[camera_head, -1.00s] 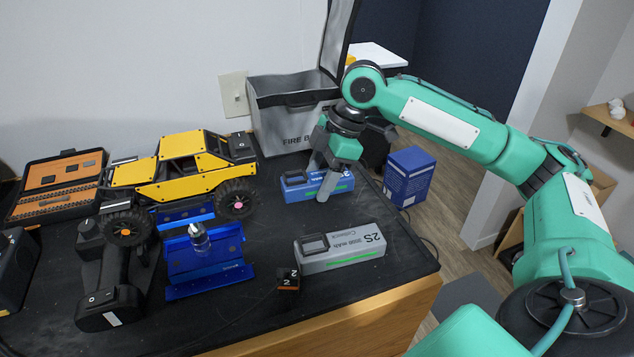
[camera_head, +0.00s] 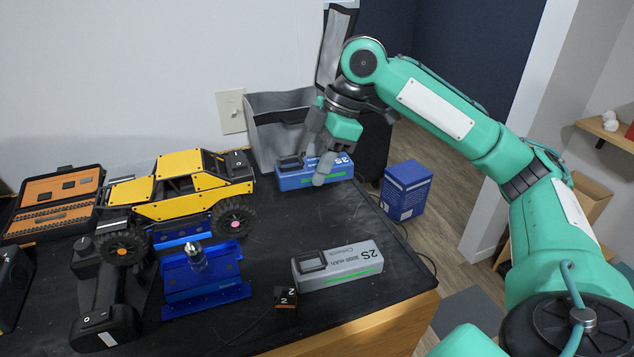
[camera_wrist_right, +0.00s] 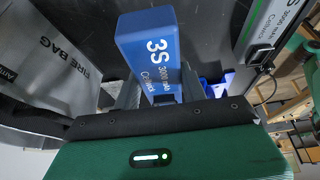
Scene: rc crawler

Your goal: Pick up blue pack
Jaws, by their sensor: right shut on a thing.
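The blue pack (camera_head: 296,180), marked 3S, is at the back right of the black bench, in front of the grey fire bag. My right gripper (camera_head: 317,165) is shut on the blue pack, with its fingers on either side of it. In the right wrist view the blue pack (camera_wrist_right: 152,55) sticks out from between the fingers (camera_wrist_right: 150,92). The pack appears to be lifted off the bench. My left gripper is not in view.
The grey fire bag (camera_head: 262,118) stands open right behind the pack. A grey 2S pack (camera_head: 337,266) lies near the bench's front right. A yellow crawler (camera_head: 185,185) and blue stand (camera_head: 205,275) are to the left. A blue box (camera_head: 406,190) stands beyond the bench's right edge.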

